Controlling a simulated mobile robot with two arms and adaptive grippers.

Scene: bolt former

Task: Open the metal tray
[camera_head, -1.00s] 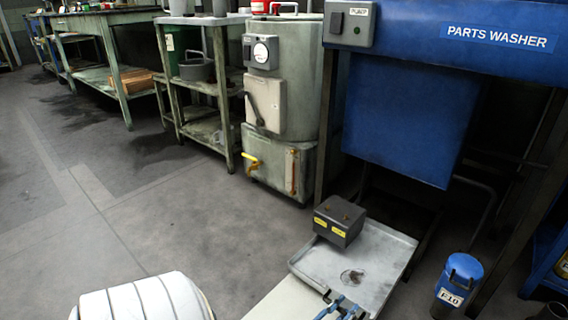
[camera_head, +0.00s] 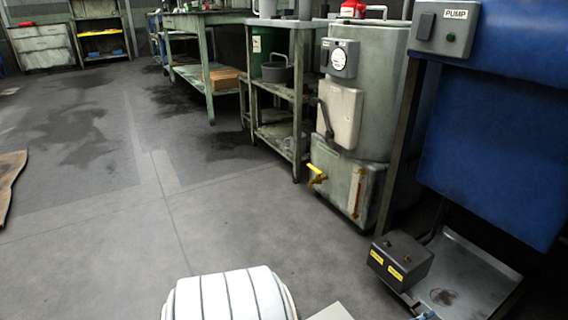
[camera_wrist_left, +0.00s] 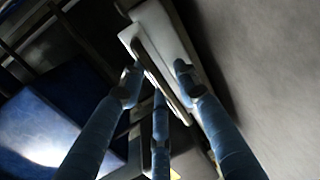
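The grey metal tray (camera_head: 478,268) lies low at the bottom right of the head view, below the blue parts washer. Its near part is cut off by the frame. A dark box with yellow labels (camera_head: 401,262) stands at its left side. In the left wrist view, my left gripper (camera_wrist_left: 158,72) has its blue fingers bent inward on both sides of a pale, narrow edge or handle (camera_wrist_left: 165,78). Firm contact is not clear. In the head view only a tiny blue bit of this gripper shows at the bottom edge. My right gripper is in neither view.
The blue parts washer (camera_head: 500,130) with its pump switch box (camera_head: 445,28) stands above the tray. A grey-green tank (camera_head: 365,95) with a yellow valve and a shelf rack (camera_head: 285,95) stand left of it.

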